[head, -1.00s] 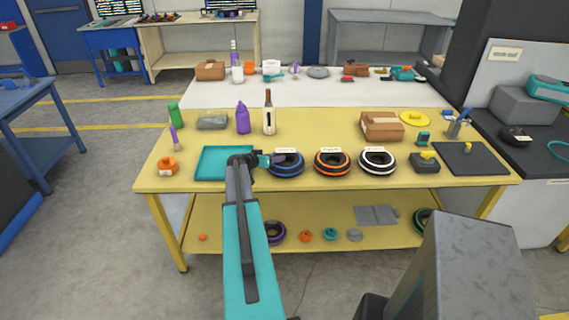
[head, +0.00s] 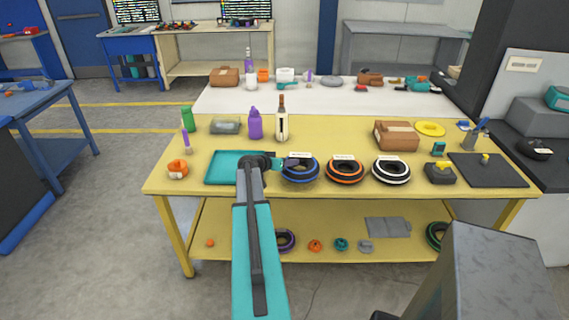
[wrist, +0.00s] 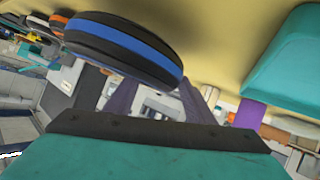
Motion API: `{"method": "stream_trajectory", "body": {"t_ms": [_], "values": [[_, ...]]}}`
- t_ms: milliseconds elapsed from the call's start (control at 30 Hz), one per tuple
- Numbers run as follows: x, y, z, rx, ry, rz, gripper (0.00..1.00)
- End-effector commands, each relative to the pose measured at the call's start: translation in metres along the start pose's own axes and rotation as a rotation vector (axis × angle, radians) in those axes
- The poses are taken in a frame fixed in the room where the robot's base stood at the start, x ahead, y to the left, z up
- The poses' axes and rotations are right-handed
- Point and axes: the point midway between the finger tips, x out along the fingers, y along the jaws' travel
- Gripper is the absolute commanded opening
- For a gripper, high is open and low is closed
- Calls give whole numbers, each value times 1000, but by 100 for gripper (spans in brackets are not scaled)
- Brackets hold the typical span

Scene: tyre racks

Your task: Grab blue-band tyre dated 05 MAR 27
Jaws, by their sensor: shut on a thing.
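The blue-band tyre (head: 300,172) is at the front of the yellow table, to the right of the teal tray (head: 222,178). A small white label sits on top of it; its date is too small to read. My gripper (head: 279,165) is at the tyre's left side and shut on it. In the wrist view the tyre (wrist: 125,42) fills the upper left, with its blue band showing and the gripper's fingers (wrist: 160,103) against its lower edge. I cannot tell whether the tyre is clear of the tabletop.
An orange-band tyre (head: 345,175) and a white-band tyre (head: 391,175) stand to the right, both labelled. A purple bottle (head: 255,125) and a dark-necked bottle (head: 281,125) stand behind. More tyres lie on the lower shelf. The table's middle has free room.

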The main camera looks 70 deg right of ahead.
Motion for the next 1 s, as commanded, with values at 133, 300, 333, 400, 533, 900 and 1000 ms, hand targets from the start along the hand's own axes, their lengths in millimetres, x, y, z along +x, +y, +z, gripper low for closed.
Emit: {"method": "stream_trajectory", "body": {"t_ms": [133, 300, 333, 400, 533, 900, 1000], "values": [[-11, 16, 9, 0, 2, 1, 0], [-22, 32, 16, -1, 2, 1, 0], [-24, 34, 18, -1, 2, 1, 0], [-28, 41, 21, 0, 2, 1, 0], [-36, 53, 27, -1, 2, 2, 0], [-58, 83, 43, 0, 2, 1, 0], [-62, 89, 45, -1, 2, 1, 0]]}}
